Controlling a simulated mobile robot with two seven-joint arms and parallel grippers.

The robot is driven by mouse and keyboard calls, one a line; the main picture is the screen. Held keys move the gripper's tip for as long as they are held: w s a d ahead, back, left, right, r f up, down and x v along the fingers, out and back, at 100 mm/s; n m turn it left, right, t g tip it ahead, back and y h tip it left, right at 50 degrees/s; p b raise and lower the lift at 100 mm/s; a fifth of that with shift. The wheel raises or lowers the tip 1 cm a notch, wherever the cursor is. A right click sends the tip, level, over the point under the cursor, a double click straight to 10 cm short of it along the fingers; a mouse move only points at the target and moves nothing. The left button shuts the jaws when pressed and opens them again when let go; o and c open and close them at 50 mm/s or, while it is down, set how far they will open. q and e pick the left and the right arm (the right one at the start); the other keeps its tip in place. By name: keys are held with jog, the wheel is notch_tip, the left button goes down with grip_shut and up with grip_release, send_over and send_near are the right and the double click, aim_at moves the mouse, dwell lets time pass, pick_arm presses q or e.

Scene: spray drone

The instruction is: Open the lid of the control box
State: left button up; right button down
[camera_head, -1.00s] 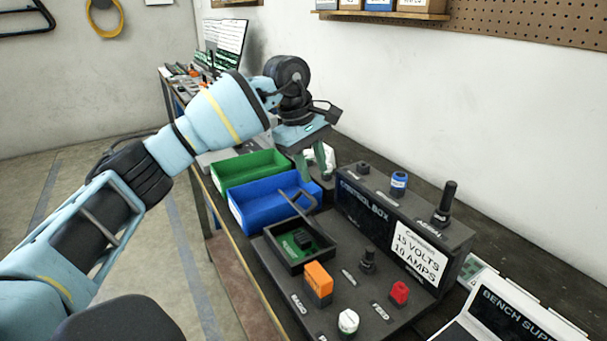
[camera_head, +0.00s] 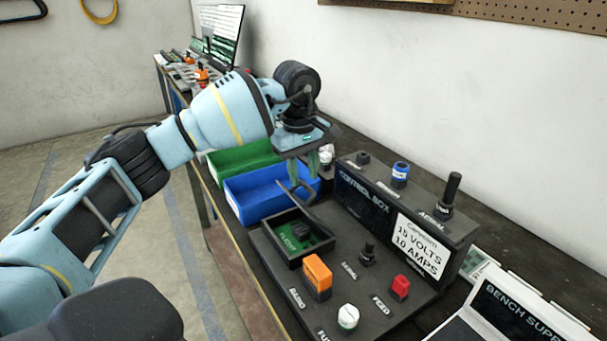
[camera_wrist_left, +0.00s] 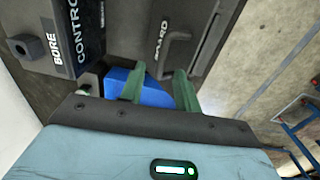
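The control box (camera_head: 350,259) is dark grey, with a raised back panel and a sloping front. At its left end a square compartment (camera_head: 270,254) shows a green board (camera_head: 303,236). A dark bent handle (camera_head: 297,192) stands over its far edge. In the left wrist view, a dark panel (camera_wrist_left: 200,20) marked like "BOARD" carries a handle (camera_wrist_left: 170,48); I cannot tell the lid's angle. My left gripper (camera_head: 318,172) is open above the box's far end, close to the handle. My right gripper is out of view.
A blue bin (camera_head: 262,200) and a green bin (camera_head: 228,162) stand beyond the box, below my left forearm. Knobs (camera_head: 367,255) and a tall lever (camera_head: 451,190) rise from the box. A bench supply (camera_head: 520,310) stands at the lower right, a wall (camera_head: 450,95) behind.

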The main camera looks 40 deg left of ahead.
pick_arm(q)
jog(key=shift+f, duration=0.6)
grip_shut()
